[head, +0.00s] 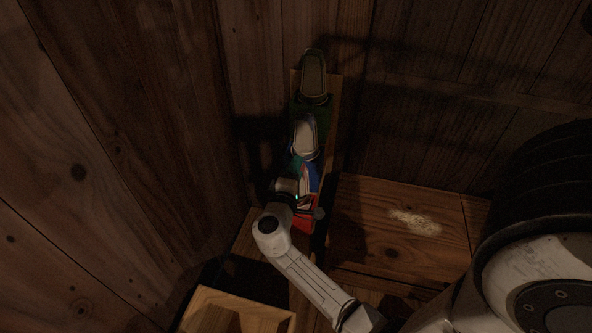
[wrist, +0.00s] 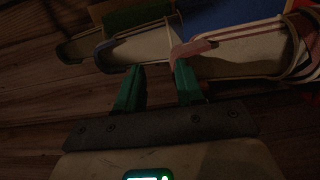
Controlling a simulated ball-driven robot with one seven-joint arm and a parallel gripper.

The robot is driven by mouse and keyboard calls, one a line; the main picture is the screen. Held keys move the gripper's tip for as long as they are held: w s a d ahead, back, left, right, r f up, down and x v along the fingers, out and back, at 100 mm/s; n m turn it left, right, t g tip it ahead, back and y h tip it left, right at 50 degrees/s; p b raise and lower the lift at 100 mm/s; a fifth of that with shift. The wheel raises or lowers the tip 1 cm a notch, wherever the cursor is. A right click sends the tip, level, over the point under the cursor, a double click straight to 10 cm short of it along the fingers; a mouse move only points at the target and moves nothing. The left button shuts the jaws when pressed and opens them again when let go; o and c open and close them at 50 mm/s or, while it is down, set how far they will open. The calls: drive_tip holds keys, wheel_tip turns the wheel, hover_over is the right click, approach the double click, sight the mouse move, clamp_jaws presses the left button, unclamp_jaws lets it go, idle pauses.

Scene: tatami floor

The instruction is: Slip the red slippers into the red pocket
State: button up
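A red-edged slipper (wrist: 245,47) with a pale sole lies across the upper right of the wrist view, its pinkish-red tip close by my right fingertip. A red-and-white striped part shows at its far end, cut off by the picture edge. The red pocket (head: 302,226) is at the near end of the rack in the head view, partly covered by my arm. I cannot tell whether the slipper is inside it. My gripper (wrist: 158,70) has its green fingers apart with nothing visible between them. In the head view my gripper (head: 308,207) is over the red area.
Several other slippers stand along the narrow wooden rack (head: 335,100): an olive one (head: 314,75), a pale one (head: 305,137) and a blue-edged one (head: 309,180). Plank walls close in on the left and back. A wooden box (head: 380,235) stands right of the rack.

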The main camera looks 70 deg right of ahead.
drive_tip(key=a+p, duration=0.1)
drive_tip(key=a, duration=0.9)
drive_tip(key=shift+s+a+p, duration=0.3)
drive_tip(key=shift+s+a, duration=0.1)
drive_tip(key=shift+s, duration=0.05)
idle(0.5)
drive_tip(key=s+a+f+m+g+y, duration=0.2)
drive_tip(key=s+a+f+m+y, duration=0.2)
drive_tip(key=s+f+y, duration=0.35)
drive_tip(key=s+a+n+t+y, duration=0.2)
drive_tip(key=s+a+y, duration=0.1)
drive_tip(key=a+y, duration=0.9)
wheel_tip(320, 180, up, 23)
drive_tip(key=a+h+p, duration=0.2)
drive_tip(key=p, duration=2.1)
drive_tip(key=shift+w+n+g, duration=0.2)
drive_tip(key=shift+n+g, duration=0.1)
drive_tip(key=shift+d+f, duration=0.1)
